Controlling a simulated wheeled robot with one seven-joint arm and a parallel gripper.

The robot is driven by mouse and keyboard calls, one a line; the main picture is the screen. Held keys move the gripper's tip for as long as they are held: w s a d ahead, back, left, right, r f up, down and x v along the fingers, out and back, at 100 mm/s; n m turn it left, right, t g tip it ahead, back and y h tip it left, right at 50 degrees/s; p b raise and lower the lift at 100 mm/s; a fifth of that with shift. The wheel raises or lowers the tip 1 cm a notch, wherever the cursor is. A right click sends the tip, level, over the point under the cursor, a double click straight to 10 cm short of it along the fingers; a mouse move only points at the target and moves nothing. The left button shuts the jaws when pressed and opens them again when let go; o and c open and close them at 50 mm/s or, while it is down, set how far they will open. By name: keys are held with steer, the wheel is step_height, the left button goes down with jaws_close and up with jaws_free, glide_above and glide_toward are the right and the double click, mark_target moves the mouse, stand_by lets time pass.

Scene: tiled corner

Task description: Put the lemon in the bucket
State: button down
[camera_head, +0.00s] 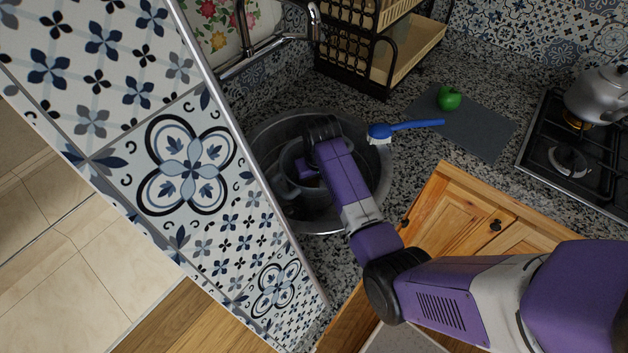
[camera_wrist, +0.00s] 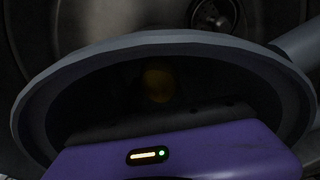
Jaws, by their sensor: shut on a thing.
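The lemon (camera_wrist: 158,86) shows in the wrist view as a dim yellow patch in the dark inside of the bucket. The bucket (camera_wrist: 160,42) is a grey round vessel; its rim fills the wrist view. In the head view the bucket (camera_head: 287,162) sits in the sink, partly hidden by my arm. My gripper (camera_wrist: 158,98) reaches down into the bucket and is shut on the lemon. The fingers are lost in shadow, so how they touch the lemon is hard to see.
The round metal sink (camera_head: 378,195) surrounds the bucket, with a faucet (camera_head: 270,45) behind. A blue brush (camera_head: 405,127) lies at the sink's right edge. A green apple (camera_head: 448,98) rests on a grey mat (camera_head: 478,133). A dish rack (camera_head: 405,55), kettle (camera_head: 597,95) and tiled wall (camera_head: 190,165) stand around.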

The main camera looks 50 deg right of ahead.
steer(key=shift+f, duration=0.15)
steer(key=c, duration=0.6)
jaws_free()
steer(key=r, duration=0.4)
steer(key=s+r, duration=0.1)
steer(key=r, duration=0.3)
steer(key=s+a+r, duration=0.1)
steer(key=r, duration=0.3)
steer(key=shift+r, duration=0.1)
steer(key=shift+w, duration=0.1)
